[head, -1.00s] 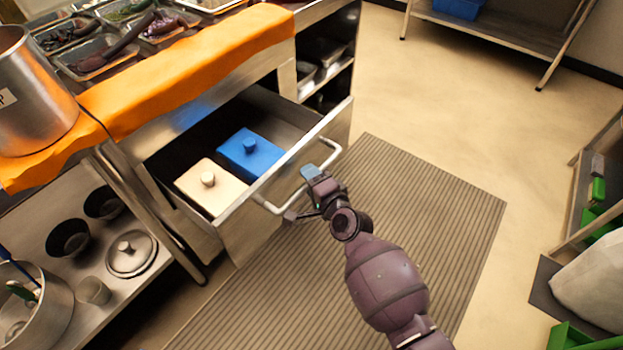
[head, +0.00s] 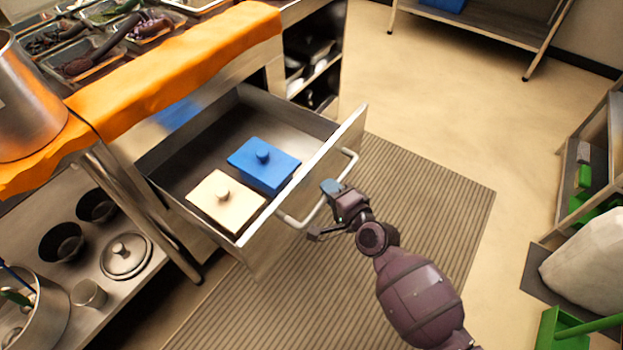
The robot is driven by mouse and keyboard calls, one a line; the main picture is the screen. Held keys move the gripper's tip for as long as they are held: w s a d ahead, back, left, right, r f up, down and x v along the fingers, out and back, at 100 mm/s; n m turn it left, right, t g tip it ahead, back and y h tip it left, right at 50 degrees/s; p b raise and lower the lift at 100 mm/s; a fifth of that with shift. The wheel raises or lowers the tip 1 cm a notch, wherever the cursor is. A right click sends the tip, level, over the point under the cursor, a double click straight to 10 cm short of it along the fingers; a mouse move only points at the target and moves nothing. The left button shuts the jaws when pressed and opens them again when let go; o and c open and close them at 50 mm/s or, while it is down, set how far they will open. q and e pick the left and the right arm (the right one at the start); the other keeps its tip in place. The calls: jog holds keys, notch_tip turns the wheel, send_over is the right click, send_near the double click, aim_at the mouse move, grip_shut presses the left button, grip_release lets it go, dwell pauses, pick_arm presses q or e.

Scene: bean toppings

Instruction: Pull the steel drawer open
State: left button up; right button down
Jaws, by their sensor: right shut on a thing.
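The steel drawer (head: 339,147) stands well out from the counter in the head view. Inside it sit a blue lidded container (head: 283,172) and a cream lidded container (head: 212,211), with bare drawer floor behind them. The pale bar handle (head: 347,160) runs along the drawer's front. My right gripper (head: 322,212) is at the handle's middle, shut on it, and hides part of the bar. My left gripper is not in view.
An orange cloth (head: 180,70) covers the counter edge, with topping trays behind it. A lower shelf at left holds black bowls (head: 61,242) and a steel lid (head: 125,256). A ribbed mat (head: 430,200) lies on open floor. A white sack (head: 590,262) stands at right.

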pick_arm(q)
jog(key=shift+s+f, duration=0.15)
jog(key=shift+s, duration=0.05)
pick_arm(e)
jog(key=shift+s+d, duration=0.6)
jog(key=shift+d, duration=0.3)
jog(key=c, duration=1.1)
grip_release()
pick_arm(q)
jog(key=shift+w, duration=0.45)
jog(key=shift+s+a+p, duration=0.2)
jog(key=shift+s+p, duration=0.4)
jog(key=shift+p, duration=0.15)
pick_arm(e)
jog(key=shift+v, duration=5.4)
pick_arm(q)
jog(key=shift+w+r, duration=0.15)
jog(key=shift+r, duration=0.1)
pick_arm(e)
jog(key=shift+r, duration=0.1)
